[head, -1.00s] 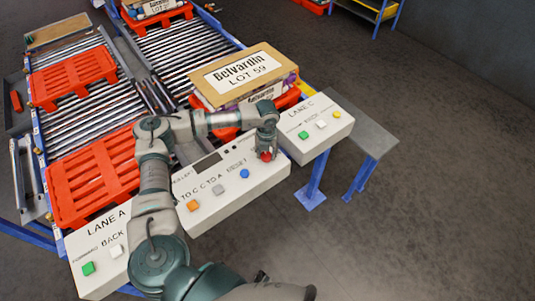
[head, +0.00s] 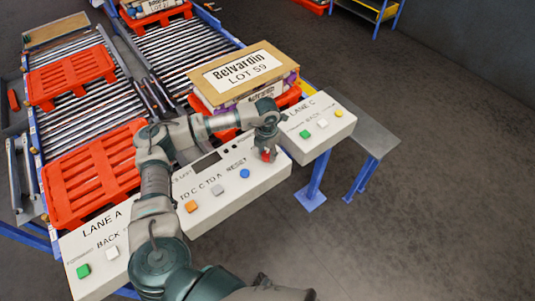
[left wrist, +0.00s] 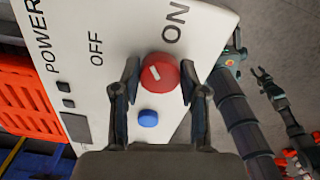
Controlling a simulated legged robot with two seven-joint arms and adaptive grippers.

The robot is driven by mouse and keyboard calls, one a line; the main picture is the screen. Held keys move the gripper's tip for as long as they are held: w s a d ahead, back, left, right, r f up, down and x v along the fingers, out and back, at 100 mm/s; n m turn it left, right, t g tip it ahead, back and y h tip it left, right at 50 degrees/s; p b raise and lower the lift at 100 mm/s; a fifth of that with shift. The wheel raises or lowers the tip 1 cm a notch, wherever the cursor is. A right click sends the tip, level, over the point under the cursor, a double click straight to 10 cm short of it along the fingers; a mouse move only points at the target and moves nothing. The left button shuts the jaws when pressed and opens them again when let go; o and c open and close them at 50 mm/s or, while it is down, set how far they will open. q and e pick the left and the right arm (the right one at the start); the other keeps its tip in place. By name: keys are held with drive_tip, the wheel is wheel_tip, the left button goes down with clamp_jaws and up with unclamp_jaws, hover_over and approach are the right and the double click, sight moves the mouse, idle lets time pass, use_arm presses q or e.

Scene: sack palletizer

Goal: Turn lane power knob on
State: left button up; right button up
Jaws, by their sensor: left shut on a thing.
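The red power knob (left wrist: 160,73) sits on the white control panel (left wrist: 125,22) in the left wrist view. Its white mark points up and left in that view. The OFF label (left wrist: 96,48) is left of the knob and the ON label (left wrist: 175,25) is above it, near the panel edge. My left gripper (left wrist: 160,92) is shut on the knob, one finger on each side. In the head view my left gripper (head: 266,150) reaches down onto the red knob (head: 268,156), mostly covering it. My right gripper (left wrist: 266,84) appears at the right of the left wrist view, its fingers apart.
A blue button (head: 244,174) is close to the knob, with grey (head: 217,190) and orange (head: 191,206) buttons further left. The Lane C panel (head: 322,125) and Lane A panel (head: 95,250) flank this one. A sack stack with a Belvardin board (head: 240,72) stands behind.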

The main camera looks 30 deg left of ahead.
sight(267, 154)
use_arm(q)
drive_tip(key=m, duration=0.1)
drive_tip(key=m+b, duration=0.1)
drive_tip(key=m, duration=0.1)
drive_tip(key=shift+s+f, duration=0.2)
drive_tip(key=shift+f, duration=0.15)
drive_tip(key=m+b, duration=0.2)
drive_tip(key=m, duration=0.3)
drive_tip(key=shift+w+r+m+b, duration=0.15)
drive_tip(key=shift+m+b, duration=0.1)
drive_tip(key=shift+m, duration=0.6)
drive_tip(key=shift+s+r+m+b, duration=0.1)
drive_tip(key=shift+m+b, duration=0.15)
drive_tip(key=shift+m, duration=0.6)
use_arm(e)
drive_tip(key=w+a, duration=0.1)
drive_tip(key=w, duration=0.8)
drive_tip(key=shift+a+r+t, duration=0.3)
drive_tip(key=shift+a+r, duration=0.1)
use_arm(q)
drive_tip(key=shift+w+r, duration=0.1)
drive_tip(key=shift+w, duration=0.05)
drive_tip(key=o, duration=1.1)
drive_tip(key=shift+o, duration=0.2)
wheel_tip(267, 154, up, 12)
drive_tip(key=shift+a, duration=0.1)
